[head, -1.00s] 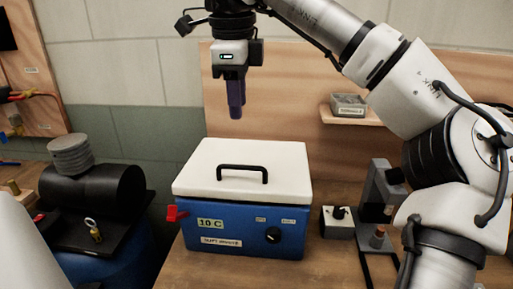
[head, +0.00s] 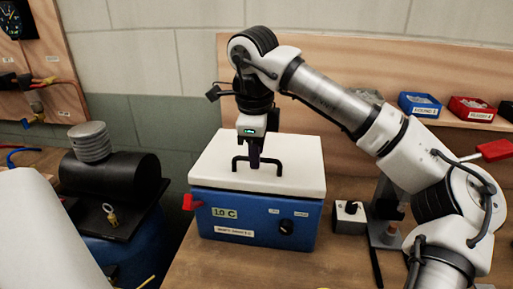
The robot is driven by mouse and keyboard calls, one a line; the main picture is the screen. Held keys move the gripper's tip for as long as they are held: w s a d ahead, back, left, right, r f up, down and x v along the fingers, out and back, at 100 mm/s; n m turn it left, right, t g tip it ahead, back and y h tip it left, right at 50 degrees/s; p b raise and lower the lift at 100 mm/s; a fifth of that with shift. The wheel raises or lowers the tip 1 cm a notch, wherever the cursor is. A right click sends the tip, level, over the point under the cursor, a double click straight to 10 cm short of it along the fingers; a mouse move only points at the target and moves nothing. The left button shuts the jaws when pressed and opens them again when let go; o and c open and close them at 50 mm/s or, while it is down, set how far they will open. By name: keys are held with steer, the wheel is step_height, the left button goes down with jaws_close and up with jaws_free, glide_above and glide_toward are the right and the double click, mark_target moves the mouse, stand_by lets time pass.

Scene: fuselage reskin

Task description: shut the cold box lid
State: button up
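The cold box (head: 255,222) is a blue box marked "10 C" on the wooden bench. Its white lid (head: 302,165) lies flat on top, with no gap showing along the front edge. A black bar handle (head: 240,166) stands up from the lid's middle. My gripper (head: 255,165) points straight down at the middle of this handle, with its dark fingers overlapping the bar. The fingers are small and dark against the black handle, so I cannot tell whether they are closed around it.
A red latch-like tab (head: 190,202) sticks out at the box's left. A small switch box (head: 349,215) and a stand are close to its right. A black cylinder (head: 110,178) is at the left. Blue (head: 419,104) and red (head: 471,108) bins sit on the back shelf.

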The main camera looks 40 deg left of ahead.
jaws_close()
stand_by(0.3)
steer(key=shift+f, duration=0.1)
steer(key=shift+s+d+f+b, duration=0.15)
steer(key=shift+f+b, duration=0.45)
steer(key=shift+b, duration=0.4)
steer(key=shift+s, duration=0.1)
jaws_free()
